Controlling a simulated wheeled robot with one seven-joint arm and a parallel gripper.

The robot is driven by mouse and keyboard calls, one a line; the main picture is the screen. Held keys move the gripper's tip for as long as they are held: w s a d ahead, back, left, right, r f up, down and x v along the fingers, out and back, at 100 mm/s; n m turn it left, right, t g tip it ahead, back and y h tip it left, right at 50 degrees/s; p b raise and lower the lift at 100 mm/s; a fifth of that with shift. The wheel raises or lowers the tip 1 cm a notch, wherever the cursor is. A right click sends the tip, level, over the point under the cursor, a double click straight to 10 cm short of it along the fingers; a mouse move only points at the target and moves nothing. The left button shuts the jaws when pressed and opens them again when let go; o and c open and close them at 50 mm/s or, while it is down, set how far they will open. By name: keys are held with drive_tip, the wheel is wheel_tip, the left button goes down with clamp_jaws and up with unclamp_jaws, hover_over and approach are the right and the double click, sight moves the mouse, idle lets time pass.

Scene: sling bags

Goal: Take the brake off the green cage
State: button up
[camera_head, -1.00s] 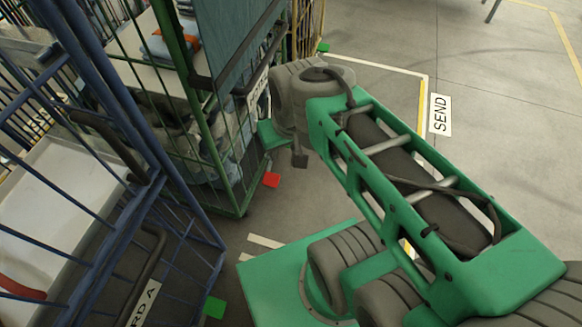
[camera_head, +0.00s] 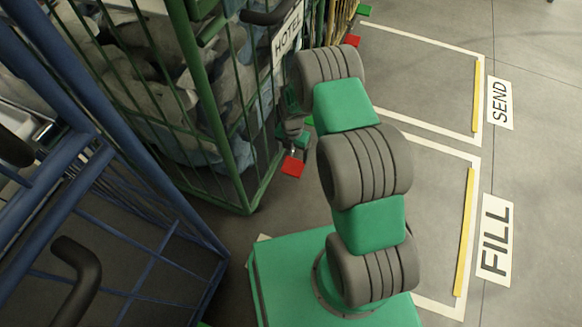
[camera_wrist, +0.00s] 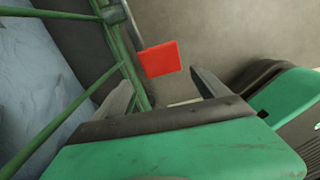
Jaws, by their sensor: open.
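The green cage (camera_head: 243,185) stands left of my arm in the head view, with grey bundles inside and a HOTEL sign. Its red pedal (camera_head: 292,167) sticks out low at its near right corner. In the wrist view the red pedal (camera_wrist: 160,58) hangs on a thin stem beside green cage bars (camera_wrist: 125,50). My gripper (camera_wrist: 162,92) is open, its two fingers apart, one left and one right of the pedal in that picture. The pedal shows beyond the fingertips, and I see no contact. In the head view my arm partly hides the gripper.
A blue cage (camera_head: 170,215) with a dark handle stands at the left, close to my base. A yellow cage (camera_head: 340,18) stands behind the green one, with another red tab (camera_head: 351,40) and a green tab (camera_head: 364,10). The marked floor (camera_head: 430,190) at right is clear.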

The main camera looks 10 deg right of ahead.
sight(293, 167)
drive_tip(key=shift+n, duration=0.3)
drive_tip(key=f+b, duration=0.1)
drive_tip(key=f, duration=0.4)
drive_tip(key=f+b, duration=0.1)
drive_tip(key=f, duration=0.3)
drive_tip(key=shift+d+f+b, duration=0.2)
drive_tip(key=shift+f+b, duration=0.2)
drive_tip(key=shift+c, duration=0.6)
drive_tip(key=c, duration=1.7)
drive_tip(key=shift+a, duration=0.1)
